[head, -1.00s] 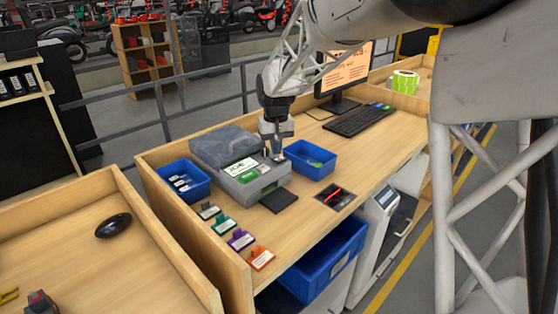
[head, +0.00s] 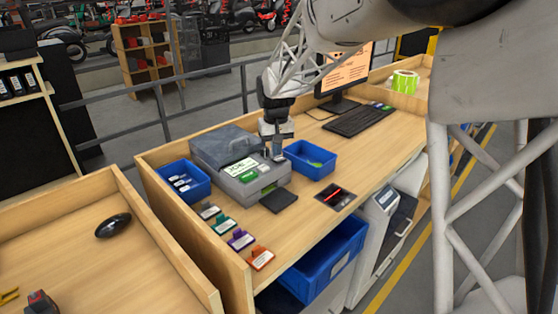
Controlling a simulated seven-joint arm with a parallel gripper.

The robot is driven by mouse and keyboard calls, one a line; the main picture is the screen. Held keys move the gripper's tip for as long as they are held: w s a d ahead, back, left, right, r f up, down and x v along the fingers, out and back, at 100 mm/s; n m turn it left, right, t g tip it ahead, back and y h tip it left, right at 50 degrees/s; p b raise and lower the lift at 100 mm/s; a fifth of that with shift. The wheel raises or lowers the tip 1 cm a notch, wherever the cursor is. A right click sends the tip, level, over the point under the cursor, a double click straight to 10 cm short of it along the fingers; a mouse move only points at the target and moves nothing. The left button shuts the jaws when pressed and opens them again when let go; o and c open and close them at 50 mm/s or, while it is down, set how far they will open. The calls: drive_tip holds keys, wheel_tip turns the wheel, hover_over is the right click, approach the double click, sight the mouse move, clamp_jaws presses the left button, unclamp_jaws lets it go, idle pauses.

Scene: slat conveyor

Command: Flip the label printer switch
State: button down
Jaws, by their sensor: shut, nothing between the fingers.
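The label printer (head: 243,170) is a grey box with a dark lid, standing on the wooden desk. A green and white label and small controls show on its front top. My gripper (head: 277,157) is shut and empty, pointing down at the printer's right rear corner, beside the controls. The fingertips are small here, and I cannot tell whether they touch the printer. The switch itself is too small to make out, and its position cannot be told.
A blue bin (head: 311,160) stands close to the right of my gripper. Another blue bin (head: 184,182) is left of the printer. Several coloured label holders (head: 240,239) line the desk's left edge. A keyboard (head: 358,121) and monitor (head: 345,77) are behind.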

sight(278, 161)
drive_tip(key=shift+f, duration=1.1)
idle(1.1)
drive_tip(key=shift+r, duration=0.15)
drive_tip(key=shift+r, duration=3.35)
drive_tip(key=shift+s+d+r, duration=0.25)
drive_tip(key=shift+s+d, duration=0.15)
drive_tip(key=shift+s, duration=0.05)
drive_tip(key=s+d+r+m+t, duration=0.1)
drive_tip(key=s+d+r, duration=0.1)
drive_tip(key=s+d, duration=0.6)
drive_tip(key=s+d+r+m, duration=0.1)
drive_tip(key=s+d+r, duration=0.3)
drive_tip(key=s, duration=0.8)
drive_tip(key=s+d+f, duration=0.2)
drive_tip(key=s, duration=0.5)
drive_tip(key=s+d+f+t, duration=0.1)
drive_tip(key=s+d+f, duration=0.1)
drive_tip(key=s, duration=0.5)
drive_tip(key=s+d+f+m, duration=0.1)
drive_tip(key=s+d+f, duration=0.1)
drive_tip(key=s, duration=0.5)
drive_tip(key=shift+s+d+f+t, duration=0.3)
drive_tip(key=shift+s+d, duration=0.1)
drive_tip(key=shift+d, duration=0.3)
